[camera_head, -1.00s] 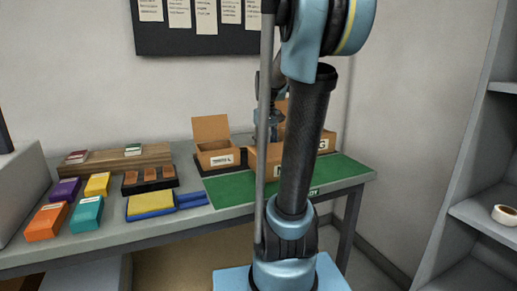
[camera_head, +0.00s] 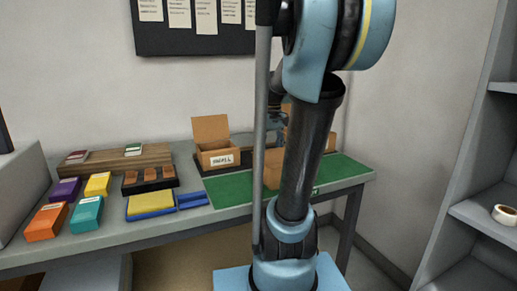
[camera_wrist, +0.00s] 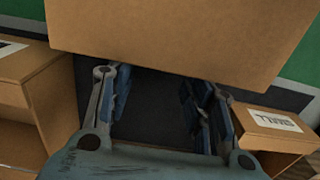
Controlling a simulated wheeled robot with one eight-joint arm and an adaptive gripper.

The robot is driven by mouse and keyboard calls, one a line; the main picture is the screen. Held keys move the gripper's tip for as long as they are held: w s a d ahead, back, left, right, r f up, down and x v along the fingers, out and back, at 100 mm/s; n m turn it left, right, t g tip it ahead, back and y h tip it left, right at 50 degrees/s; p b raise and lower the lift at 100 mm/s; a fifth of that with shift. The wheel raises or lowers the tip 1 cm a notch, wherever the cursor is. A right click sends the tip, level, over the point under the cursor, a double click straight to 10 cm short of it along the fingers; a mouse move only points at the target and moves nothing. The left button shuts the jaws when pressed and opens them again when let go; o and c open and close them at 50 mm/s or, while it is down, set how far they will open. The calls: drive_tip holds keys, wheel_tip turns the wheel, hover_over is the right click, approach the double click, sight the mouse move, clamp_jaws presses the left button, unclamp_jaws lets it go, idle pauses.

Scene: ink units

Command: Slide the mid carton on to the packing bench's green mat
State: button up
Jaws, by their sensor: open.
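The mid carton (camera_head: 273,170) is a plain brown box, partly hidden by my arm in the head view. Its visible front part stands over the green mat (camera_head: 229,189); I cannot tell whether its whole base is on it. In the wrist view the carton's broad brown side (camera_wrist: 180,40) fills the top, just beyond my fingertips. My gripper (camera_wrist: 157,85) is open and empty, its fingers apart and pointing at that side. Whether they touch it is unclear. In the head view my gripper (camera_head: 277,122) is behind the carton, mostly hidden.
The open small carton (camera_head: 217,158) stands left of the mid carton, and a larger carton (camera_head: 326,138) stands right, partly behind my arm. A dark strip (camera_wrist: 150,110) lies under my gripper. Coloured boxes (camera_head: 86,213) and a blue-and-yellow tray (camera_head: 150,206) occupy the bench's left.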

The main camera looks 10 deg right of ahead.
drive_tip(key=shift+s+d, duration=0.1)
drive_tip(key=shift+s, duration=0.4)
drive_tip(key=shift+w, duration=0.65)
wheel_tip(320, 180, up, 7)
